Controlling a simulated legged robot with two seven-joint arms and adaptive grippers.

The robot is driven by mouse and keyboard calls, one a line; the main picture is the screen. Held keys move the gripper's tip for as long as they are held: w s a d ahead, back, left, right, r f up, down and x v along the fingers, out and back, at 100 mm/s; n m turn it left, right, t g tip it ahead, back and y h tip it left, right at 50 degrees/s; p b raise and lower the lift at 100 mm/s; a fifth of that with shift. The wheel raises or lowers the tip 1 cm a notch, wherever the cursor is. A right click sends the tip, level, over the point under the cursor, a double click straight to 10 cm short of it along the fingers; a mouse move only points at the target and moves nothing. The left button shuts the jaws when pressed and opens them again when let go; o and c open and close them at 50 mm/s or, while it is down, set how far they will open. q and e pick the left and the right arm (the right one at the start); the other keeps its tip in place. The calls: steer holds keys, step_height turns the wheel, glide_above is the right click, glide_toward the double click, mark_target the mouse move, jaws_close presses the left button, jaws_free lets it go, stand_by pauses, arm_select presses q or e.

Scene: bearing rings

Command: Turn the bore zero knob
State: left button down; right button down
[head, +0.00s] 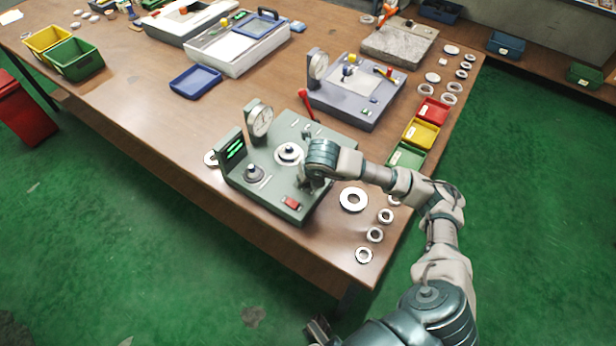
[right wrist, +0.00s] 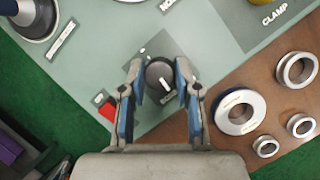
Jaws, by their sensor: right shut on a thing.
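The grey-green bearing gauge station (head: 262,205) sits at the near edge of the wooden table. It carries a round dial (head: 260,120), a green-lit display (head: 235,150) and a central stepped seat (head: 289,153). My right gripper (head: 310,184) reaches down over the station's right side. In the right wrist view, a dark round knob (right wrist: 159,74) with a white pointer line stands between the fingers of my right gripper (right wrist: 159,80), which is shut on it. The pointer slants slightly. The knob's own label is not readable.
A red button (right wrist: 107,108) lies left of the gripper. A large ring (head: 354,199) and several smaller rings lie right of the station. Green (head: 405,157), yellow and red bins stand behind my arm. A second station (head: 350,100) stands farther back.

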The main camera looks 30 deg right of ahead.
steer(key=shift+w+r, duration=0.1)
steer(key=c, duration=0.8)
jaws_free()
steer(key=shift+d, duration=0.1)
steer(key=v, duration=1.1)
steer(key=shift+r, duration=0.35)
steer(key=shift+f, duration=0.1)
